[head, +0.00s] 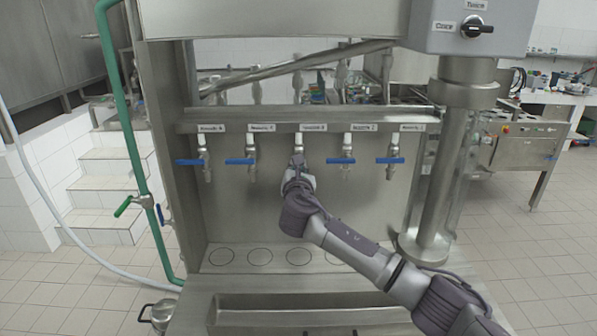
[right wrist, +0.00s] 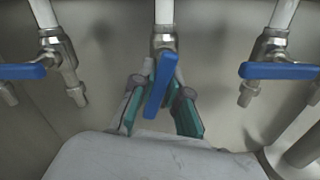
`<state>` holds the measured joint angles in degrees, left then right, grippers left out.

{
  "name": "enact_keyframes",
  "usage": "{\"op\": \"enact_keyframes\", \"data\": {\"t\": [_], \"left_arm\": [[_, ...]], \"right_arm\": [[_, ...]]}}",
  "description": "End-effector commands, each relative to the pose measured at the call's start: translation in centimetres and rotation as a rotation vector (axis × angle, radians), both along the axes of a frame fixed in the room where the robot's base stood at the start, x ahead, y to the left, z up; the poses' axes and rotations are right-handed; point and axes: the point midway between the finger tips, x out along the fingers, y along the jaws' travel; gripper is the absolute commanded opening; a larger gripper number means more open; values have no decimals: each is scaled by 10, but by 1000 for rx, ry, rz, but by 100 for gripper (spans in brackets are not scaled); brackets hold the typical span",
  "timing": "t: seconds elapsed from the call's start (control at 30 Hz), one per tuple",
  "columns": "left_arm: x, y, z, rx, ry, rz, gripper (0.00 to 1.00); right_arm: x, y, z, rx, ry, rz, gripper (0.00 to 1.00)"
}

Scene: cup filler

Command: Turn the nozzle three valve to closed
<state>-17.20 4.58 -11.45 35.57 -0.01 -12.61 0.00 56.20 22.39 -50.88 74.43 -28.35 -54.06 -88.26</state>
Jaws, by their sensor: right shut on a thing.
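The nozzle three valve is the middle one of a row under a labelled rail, its small label (head: 313,127) hard to read. Its metal body (head: 298,147) shows above my right gripper (head: 298,172), which hides the handle in the head view. In the right wrist view its blue handle (right wrist: 159,85) points mostly down and slightly left, toward the camera. The teal fingers of my right gripper (right wrist: 160,108) are on either side of the handle, shut on it. My left gripper is not in view.
Neighbouring valves on both sides have blue handles lying crosswise, such as the left one (head: 241,161) and right one (head: 341,161). A steel column (head: 437,170) stands right of the row. A green pipe (head: 135,150) runs at left. The marked deck (head: 259,257) below is clear.

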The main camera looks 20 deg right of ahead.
Motion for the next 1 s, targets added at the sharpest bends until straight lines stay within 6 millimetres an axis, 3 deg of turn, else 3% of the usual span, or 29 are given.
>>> {"op": "enact_keyframes", "data": {"t": [1.0], "left_arm": [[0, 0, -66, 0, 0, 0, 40]], "right_arm": [[3, 11, 6, 927, -266, 1, 0]]}}
